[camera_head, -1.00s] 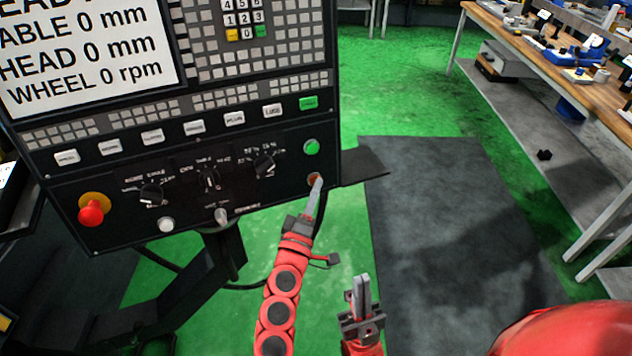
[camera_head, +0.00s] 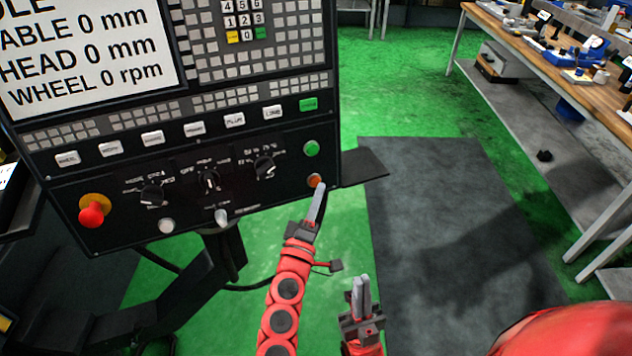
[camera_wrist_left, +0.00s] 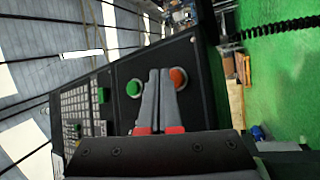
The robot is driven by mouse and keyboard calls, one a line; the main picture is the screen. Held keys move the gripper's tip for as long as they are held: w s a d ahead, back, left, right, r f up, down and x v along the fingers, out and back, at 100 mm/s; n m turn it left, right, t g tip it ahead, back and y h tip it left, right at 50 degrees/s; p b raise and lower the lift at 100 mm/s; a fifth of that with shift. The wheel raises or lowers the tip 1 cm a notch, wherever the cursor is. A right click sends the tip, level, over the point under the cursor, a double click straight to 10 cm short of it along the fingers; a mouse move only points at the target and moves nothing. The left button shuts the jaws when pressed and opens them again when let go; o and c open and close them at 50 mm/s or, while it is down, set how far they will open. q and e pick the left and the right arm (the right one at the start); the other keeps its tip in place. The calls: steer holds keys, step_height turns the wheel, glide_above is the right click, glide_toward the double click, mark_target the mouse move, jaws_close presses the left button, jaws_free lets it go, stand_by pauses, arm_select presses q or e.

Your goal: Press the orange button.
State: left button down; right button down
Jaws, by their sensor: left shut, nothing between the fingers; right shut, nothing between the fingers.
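The orange button (camera_head: 315,180) is at the lower right corner of the black control panel (camera_head: 110,228), below a green button (camera_head: 311,148). My left gripper (camera_head: 319,188) is shut and empty, its fingertips close to the orange button and slightly overlapping its lower edge in the head view. I cannot tell whether they touch. In the left wrist view, the orange button (camera_wrist_left: 179,77) shows just right of the shut fingertips (camera_wrist_left: 159,72), and the green button (camera_wrist_left: 133,88) is to their left. My right gripper (camera_head: 361,283) is shut and empty, below and to the right of the panel.
The panel also carries a red emergency knob (camera_head: 92,212), rotary dials (camera_head: 210,182) and white keys. A dark mat (camera_head: 450,220) covers the floor at the right. A workbench (camera_head: 545,45) with tools stands at the far right.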

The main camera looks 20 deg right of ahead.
arm_select(q)
steer(key=s, duration=0.3)
steer(key=s+r+p, duration=0.1)
steer(key=s, duration=0.1)
steer(key=shift+d, duration=0.25)
steer(key=shift+f, duration=0.1)
stand_by(0.7)
